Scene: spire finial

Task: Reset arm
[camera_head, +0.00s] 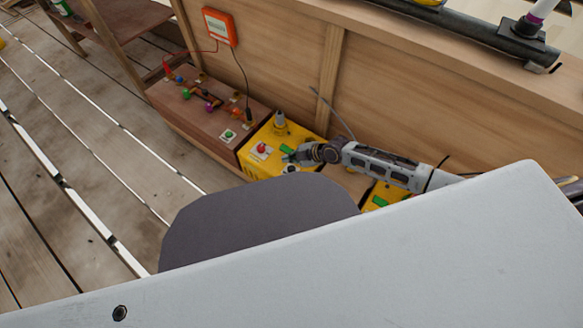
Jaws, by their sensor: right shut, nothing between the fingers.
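My right arm reaches in from the right of the head view. Its gripper (295,156) is shut and empty. In the picture it overlaps the front right part of a yellow box (258,168) that has a red button, a green patch and a dark knob. I cannot tell whether the fingers touch the box. My left gripper is out of view.
Left of the yellow box is a brown wooden panel (222,116) with coloured knobs and wires. An orange-framed meter (220,27) hangs on the wooden wall (400,95) above. Another yellow box (382,197) sits under my arm. Plank floor (75,140) at left is clear.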

